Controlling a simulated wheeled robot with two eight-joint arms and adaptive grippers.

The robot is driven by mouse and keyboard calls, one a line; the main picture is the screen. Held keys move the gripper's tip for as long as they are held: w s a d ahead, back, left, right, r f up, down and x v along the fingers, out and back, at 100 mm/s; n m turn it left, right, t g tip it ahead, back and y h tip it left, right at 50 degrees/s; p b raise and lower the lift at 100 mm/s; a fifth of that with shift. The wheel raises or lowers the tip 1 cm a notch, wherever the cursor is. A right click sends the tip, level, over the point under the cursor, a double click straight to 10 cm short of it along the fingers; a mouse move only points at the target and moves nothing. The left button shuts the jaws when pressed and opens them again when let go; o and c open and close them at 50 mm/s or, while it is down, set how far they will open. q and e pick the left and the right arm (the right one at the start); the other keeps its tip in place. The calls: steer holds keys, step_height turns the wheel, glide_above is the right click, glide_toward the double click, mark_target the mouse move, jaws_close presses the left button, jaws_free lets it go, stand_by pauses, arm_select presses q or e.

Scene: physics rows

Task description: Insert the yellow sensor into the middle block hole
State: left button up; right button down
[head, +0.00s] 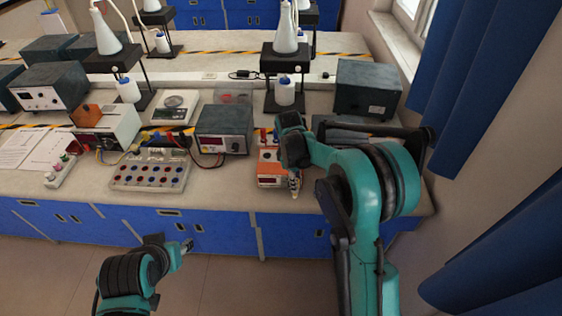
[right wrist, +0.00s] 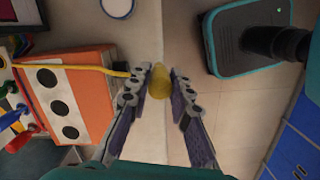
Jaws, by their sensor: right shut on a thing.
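The orange block (head: 268,157) stands near the front edge of the bench. In the right wrist view the orange block (right wrist: 92,90) is at left, with three dark round holes in its white face. The middle hole (right wrist: 60,108) shows clear of the gripper. My right gripper (right wrist: 160,84) is shut on the yellow sensor (right wrist: 158,84), to the right of the block and apart from it. A yellow cable (right wrist: 90,68) crosses the block toward the fingers. In the head view my right gripper (head: 294,184) is beside the block's front right. My left gripper (head: 187,246) is low in front of the bench; its jaws are too small to judge.
A grey board with coloured sockets (head: 150,176) and a power supply (head: 222,132) stand left of the block. A dark teal base with a black post (right wrist: 250,38) is at upper right in the wrist view. Blue curtains (head: 470,70) hang at right.

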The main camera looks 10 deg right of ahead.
steer(key=w+a+r+n+t+p, duration=0.1)
steer(key=w+r+n+p, duration=0.35)
steer(key=w+n, duration=0.5)
steer(key=w+a+r+n+t+p, duration=0.1)
steer(key=w+r+n+p, duration=0.3)
steer(key=w+n, duration=0.6)
steer(key=shift+n+y, duration=0.4)
steer(key=shift+n, duration=0.45)
steer(key=shift+s+d+f+b, duration=0.1)
steer(key=shift+s+f+b, duration=0.1)
steer(key=shift+f+b, duration=0.7)
steer(key=shift+s+d+f+b, duration=0.1)
steer(key=shift+s+f+b, duration=0.05)
steer(key=shift+f+b, duration=0.7)
steer(key=shift+s+d+f+b, duration=0.1)
steer(key=shift+s+f+b, duration=0.1)
steer(key=shift+f+b, duration=0.7)
steer(key=shift+f+b, duration=1.45)
steer(key=shift+f, duration=0.75)
steer(key=c, duration=1.3)
jaws_free()
steer(key=shift+o, duration=0.4)
